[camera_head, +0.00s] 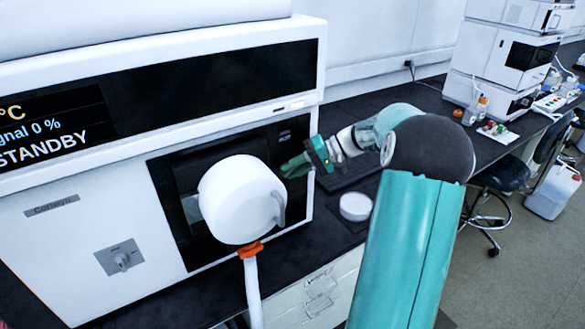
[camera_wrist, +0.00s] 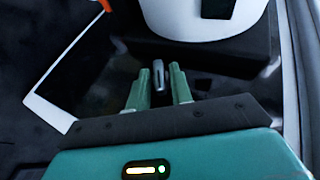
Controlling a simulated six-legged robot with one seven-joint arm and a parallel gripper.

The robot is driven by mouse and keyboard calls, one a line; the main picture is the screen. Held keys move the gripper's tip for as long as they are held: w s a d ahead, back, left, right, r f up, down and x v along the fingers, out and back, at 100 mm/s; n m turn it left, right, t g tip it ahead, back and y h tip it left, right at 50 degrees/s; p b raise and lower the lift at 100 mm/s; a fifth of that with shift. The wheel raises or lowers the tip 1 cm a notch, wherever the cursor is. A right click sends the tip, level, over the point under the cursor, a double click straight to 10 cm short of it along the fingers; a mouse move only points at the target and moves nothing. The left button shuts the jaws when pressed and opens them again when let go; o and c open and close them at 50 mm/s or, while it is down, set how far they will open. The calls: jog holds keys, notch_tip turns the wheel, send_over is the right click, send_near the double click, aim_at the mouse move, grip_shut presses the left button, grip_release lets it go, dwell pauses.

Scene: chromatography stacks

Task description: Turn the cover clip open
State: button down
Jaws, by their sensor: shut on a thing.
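A small grey metal clip (camera_wrist: 157,75) stands between the green fingers of my gripper (camera_wrist: 159,88) in the wrist view, and the fingers are shut on it. In the head view my gripper (camera_head: 294,167) reaches in from the right, at the dark front panel of the instrument (camera_head: 225,90). Its fingertips are just right of a large white round housing (camera_head: 235,198), and I cannot see the held clip there. A curved grey piece (camera_head: 279,208) shows on the housing's right side. Its link to the held clip is unclear.
A white hose (camera_head: 252,290) with an orange collar (camera_head: 251,250) hangs below the housing. A round white dish (camera_head: 355,206) sits on the dark bench to the right. A keyed latch (camera_head: 122,259) is at lower left. Another instrument stack (camera_head: 500,60) stands far right.

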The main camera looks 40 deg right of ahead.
jog(key=m+t+y, duration=0.1)
jog(key=y, duration=0.1)
jog(key=f+y, duration=0.1)
jog(key=y, duration=0.1)
jog(key=shift+d+m+t+y, duration=0.15)
jog(key=shift+m+t+y, duration=0.25)
dwell(0.4)
jog(key=c, duration=1.5)
grip_release()
jog(key=shift+s+d, duration=0.1)
jog(key=v, duration=1.3)
jog(key=shift+s+d, duration=0.1)
jog(key=shift+d, duration=0.15)
